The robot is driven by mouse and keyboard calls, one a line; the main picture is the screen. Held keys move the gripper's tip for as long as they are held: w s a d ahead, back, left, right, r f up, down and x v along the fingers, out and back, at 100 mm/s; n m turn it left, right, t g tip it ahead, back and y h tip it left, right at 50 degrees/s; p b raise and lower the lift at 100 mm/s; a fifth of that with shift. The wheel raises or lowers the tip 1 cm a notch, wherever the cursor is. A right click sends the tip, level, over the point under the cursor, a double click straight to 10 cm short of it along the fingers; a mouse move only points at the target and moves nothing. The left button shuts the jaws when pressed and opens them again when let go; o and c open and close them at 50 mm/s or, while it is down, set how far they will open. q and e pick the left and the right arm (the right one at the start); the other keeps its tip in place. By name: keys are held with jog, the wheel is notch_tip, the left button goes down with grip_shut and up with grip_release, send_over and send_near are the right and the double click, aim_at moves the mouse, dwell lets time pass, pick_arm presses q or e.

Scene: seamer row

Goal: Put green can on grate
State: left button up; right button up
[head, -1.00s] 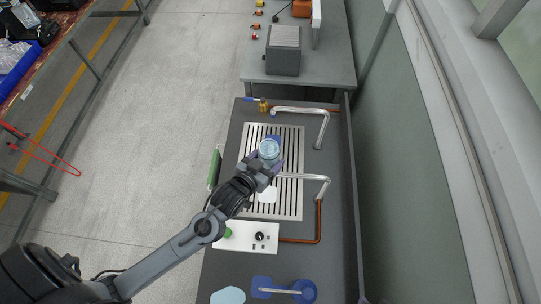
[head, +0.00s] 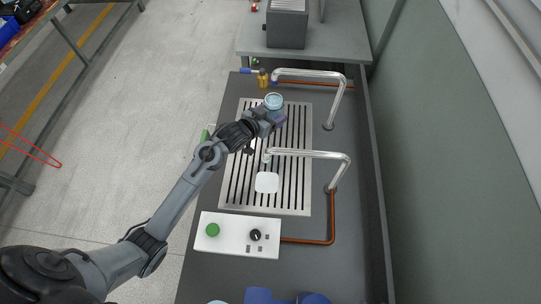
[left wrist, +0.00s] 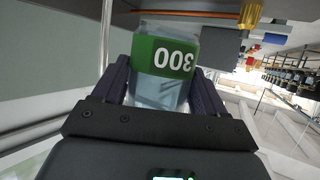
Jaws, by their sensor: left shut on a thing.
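The can is clear with a green band marked 300, and it shows upside down in the left wrist view (left wrist: 165,65). In the head view only its pale blue round top (head: 273,101) shows clearly. My left gripper (head: 268,115) is shut on the can, with a dark finger on either side of it. It holds the can over the far end of the slotted metal grate (head: 304,185). I cannot tell how high the can is above the slats. My right gripper is not in view.
Two bent metal spouts (head: 318,77) (head: 322,153) reach over the grate from the right. A white square pad (head: 266,182) lies on the grate. A control box (head: 222,243) with a green button and black knob stands nearer. A brass valve (head: 263,78) is at the far edge.

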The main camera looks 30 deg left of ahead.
pick_arm(q)
jog(key=shift+w+a+f+b, duration=0.35)
jog(key=shift+w+f+b, duration=0.15)
jog(key=shift+f, duration=0.25)
jog(key=a+f, duration=0.2)
jog(key=a, duration=0.2)
jog(key=a+f+b, duration=0.1)
jog(key=a+f, duration=0.1)
jog(key=a, duration=0.1)
jog(key=a+f, duration=0.3)
jog(key=a, duration=0.1)
jog(key=shift+a, duration=0.35)
jog(key=shift+f+b, duration=0.65)
jog(key=shift+f, duration=1.4)
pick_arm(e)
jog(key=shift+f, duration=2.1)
pick_arm(q)
jog(key=o, duration=1.3)
jog(key=shift+f, duration=0.2)
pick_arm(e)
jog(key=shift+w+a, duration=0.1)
pick_arm(q)
jog(key=shift+o, duration=0.2)
jog(key=shift+r, duration=0.15)
